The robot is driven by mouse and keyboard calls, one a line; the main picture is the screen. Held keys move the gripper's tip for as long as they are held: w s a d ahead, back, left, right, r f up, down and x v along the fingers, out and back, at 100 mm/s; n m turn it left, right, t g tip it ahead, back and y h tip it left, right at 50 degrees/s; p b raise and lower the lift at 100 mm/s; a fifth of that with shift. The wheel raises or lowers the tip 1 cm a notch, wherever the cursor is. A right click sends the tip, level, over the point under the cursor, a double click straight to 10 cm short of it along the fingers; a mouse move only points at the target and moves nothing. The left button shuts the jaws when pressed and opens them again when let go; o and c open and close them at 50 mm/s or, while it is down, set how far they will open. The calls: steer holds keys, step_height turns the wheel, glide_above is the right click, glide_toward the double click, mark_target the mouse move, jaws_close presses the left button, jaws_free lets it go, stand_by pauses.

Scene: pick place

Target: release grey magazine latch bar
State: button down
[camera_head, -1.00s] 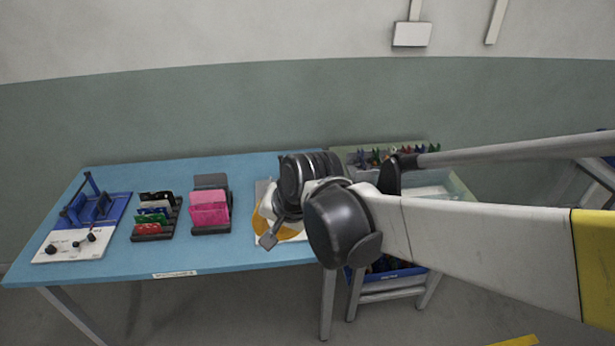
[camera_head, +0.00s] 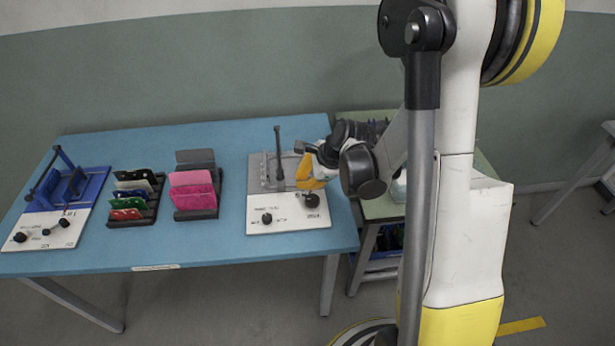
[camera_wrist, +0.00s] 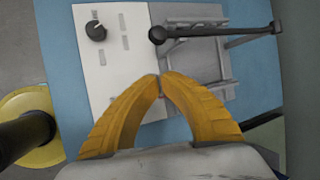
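The grey magazine (camera_head: 258,180) is a grey fixture with a white front panel (camera_head: 290,222) at the right end of the blue table. Its dark latch bar (camera_head: 278,148) stands up from the fixture in the head view. In the wrist view the latch bar (camera_wrist: 215,35) crosses the top right, its round black end (camera_wrist: 157,35) toward the panel. My gripper (camera_wrist: 162,78) has yellow fingers whose tips meet, with nothing visible between them. The tips lie over the seam of panel and grey fixture, apart from the bar. In the head view my gripper (camera_head: 303,172) is at the fixture's right side.
A black knob (camera_head: 267,218) and another black knob (camera_head: 312,200) sit on the panel. Left of it are a rack of pink plates (camera_head: 193,190), a rack of mixed plates (camera_head: 133,195) and a blue fixture (camera_head: 75,190). A green side table (camera_head: 378,208) stands right.

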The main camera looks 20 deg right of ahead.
steer(key=b+x, duration=0.1)
steer(key=x, duration=0.3)
steer(key=shift+f, duration=0.2)
steer(key=r, duration=0.1)
steer(key=a, duration=0.1)
steer(key=r, duration=0.1)
steer(key=shift+s+a+r+b, duration=0.25)
steer(key=shift+a+r+b, duration=0.1)
steer(key=shift+a+r, duration=0.25)
steer(key=shift+r, duration=0.15)
